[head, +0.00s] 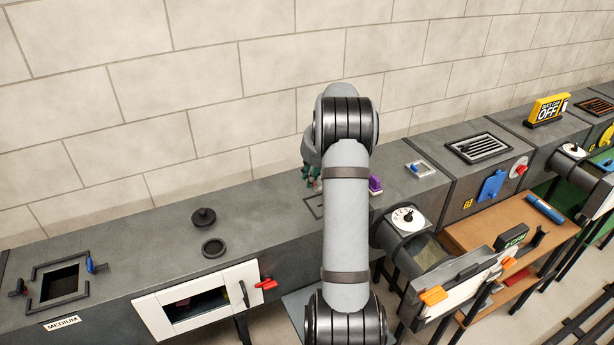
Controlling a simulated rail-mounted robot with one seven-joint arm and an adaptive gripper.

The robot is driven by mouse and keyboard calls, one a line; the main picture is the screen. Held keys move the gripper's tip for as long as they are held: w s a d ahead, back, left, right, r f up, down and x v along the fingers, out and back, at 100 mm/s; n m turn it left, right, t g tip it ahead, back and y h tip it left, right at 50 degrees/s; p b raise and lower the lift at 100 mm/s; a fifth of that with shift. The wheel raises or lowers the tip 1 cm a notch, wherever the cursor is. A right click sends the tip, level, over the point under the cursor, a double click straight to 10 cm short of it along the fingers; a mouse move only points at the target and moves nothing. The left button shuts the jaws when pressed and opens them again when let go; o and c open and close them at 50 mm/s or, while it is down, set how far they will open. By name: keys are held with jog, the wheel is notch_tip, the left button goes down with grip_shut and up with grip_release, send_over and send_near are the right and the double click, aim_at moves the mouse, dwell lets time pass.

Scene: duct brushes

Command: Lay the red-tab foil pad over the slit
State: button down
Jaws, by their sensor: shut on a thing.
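My gripper (313,182), with dark green fingers, is low over the grey duct top, left of my arm and partly hidden by it. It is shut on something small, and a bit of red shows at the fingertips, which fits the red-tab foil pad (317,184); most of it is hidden. Just below the gripper in the picture, a thin dark outline (311,206) marks the duct top and runs behind my arm. The slit itself cannot be made out clearly; it may lie there, behind my arm.
A purple block (375,184) stands right of my arm, and a pale square with a blue piece (420,168) lies further right. A black knobbed lid (203,217) and a dark ring (213,247) are on the left. A framed opening (60,282) is far left.

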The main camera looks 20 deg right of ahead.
jog(key=shift+w+d, duration=0.15)
jog(key=shift+d, duration=0.35)
jog(key=shift+w+d, duration=0.15)
jog(key=shift+d, duration=0.35)
jog(key=shift+a+f+b, duration=0.35)
jog(key=shift+f+b, duration=0.3)
jog(key=shift+f, duration=0.05)
jog(key=shift+d+f+b, duration=0.15)
jog(key=shift+f+b, duration=0.5)
jog(key=shift+f, duration=0.4)
